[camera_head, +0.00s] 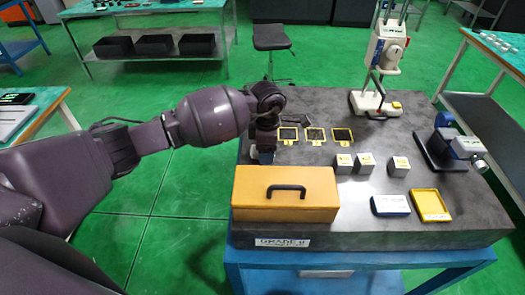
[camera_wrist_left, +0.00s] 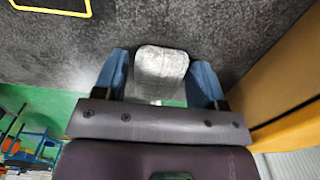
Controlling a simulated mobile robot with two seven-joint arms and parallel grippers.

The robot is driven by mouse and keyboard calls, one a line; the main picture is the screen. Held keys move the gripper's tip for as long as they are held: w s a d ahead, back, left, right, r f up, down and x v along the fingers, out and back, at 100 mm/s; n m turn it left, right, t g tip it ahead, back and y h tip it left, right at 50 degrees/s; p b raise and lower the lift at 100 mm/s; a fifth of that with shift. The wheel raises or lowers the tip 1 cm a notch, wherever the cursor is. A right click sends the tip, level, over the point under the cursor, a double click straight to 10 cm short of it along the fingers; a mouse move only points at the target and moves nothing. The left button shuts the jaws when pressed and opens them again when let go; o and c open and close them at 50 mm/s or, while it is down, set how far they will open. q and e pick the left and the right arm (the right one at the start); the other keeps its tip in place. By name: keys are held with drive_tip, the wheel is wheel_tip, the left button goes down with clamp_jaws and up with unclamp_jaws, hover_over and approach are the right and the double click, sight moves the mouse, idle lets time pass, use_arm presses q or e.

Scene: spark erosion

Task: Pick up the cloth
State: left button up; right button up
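A light grey-white bundle that looks like the cloth (camera_wrist_left: 160,66) shows in the left wrist view, by the edge of the dark stone table top. My left gripper (camera_wrist_left: 158,74) has its two blue fingers apart, one on each side of the cloth, with little gap; firm contact on both sides does not show. In the head view my left gripper (camera_head: 262,155) is low at the table's left edge, behind the yellow box. The cloth is mostly hidden there by the gripper and box. My right gripper is not in view.
The yellow box (camera_head: 285,194) with a black handle stands close in front of my left gripper. Yellow-framed squares (camera_head: 315,134) lie behind it to the right.

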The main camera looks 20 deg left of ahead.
use_arm(q)
drive_tip(key=c, duration=0.6)
drive_tip(key=shift+r, duration=0.5)
wheel_tip(320, 180, up, 19)
drive_tip(key=b, duration=0.1)
drive_tip(key=shift+o, duration=1.2)
drive_tip(key=shift+c, duration=0.8)
